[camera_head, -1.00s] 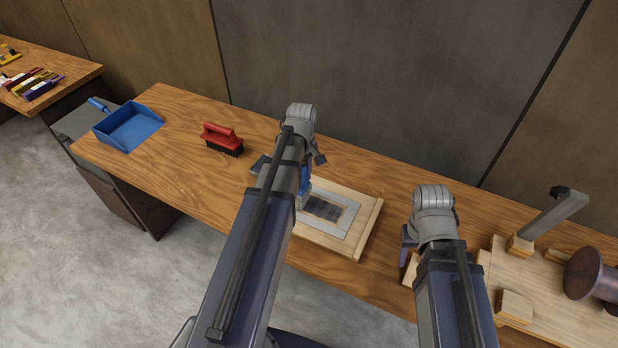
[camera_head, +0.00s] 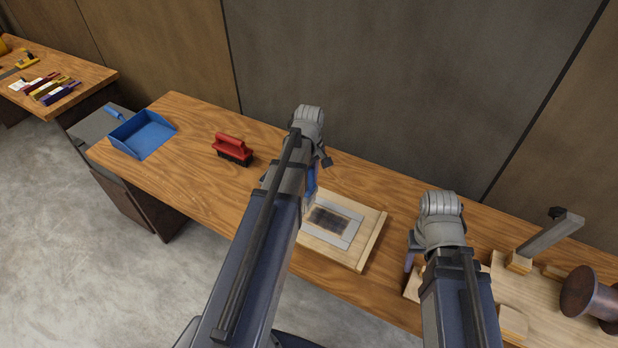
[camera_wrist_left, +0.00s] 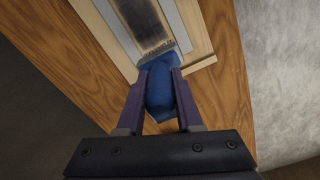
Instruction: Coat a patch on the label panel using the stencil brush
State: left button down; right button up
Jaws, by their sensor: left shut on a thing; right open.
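The label panel (camera_head: 373,238) is a pale wooden board on the bench, with a grey stencil frame (camera_head: 351,232) around a dark patch (camera_head: 328,219). The patch is unevenly dark, with brownish streaks; it also shows in the left wrist view (camera_wrist_left: 143,17). My left gripper (camera_wrist_left: 160,76) is shut on the blue stencil brush (camera_wrist_left: 160,95). The brush's bristles (camera_wrist_left: 157,53) are at the patch's near end; I cannot tell whether they touch. In the head view my left arm hides most of the brush. My right gripper (camera_head: 409,262) is open, low over the bench right of the panel.
A red-handled brush (camera_head: 232,149) and a blue dustpan (camera_head: 143,135) stand on the bench to the left. At the right are a wooden fixture with a grey post (camera_head: 550,236) and a brown steel reel (camera_head: 590,297). Bare bench lies behind the panel.

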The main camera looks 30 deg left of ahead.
pick_arm(q)
jog(key=shift+r, duration=0.5)
pick_arm(e)
jog(key=shift+r, duration=0.5)
pick_arm(q)
notch_tip(320, 180, up, 3)
jog(key=p, duration=0.3)
jog(key=shift+r, duration=0.1)
pick_arm(e)
notch_tip(320, 180, up, 3)
jog(key=shift+r, duration=0.1)
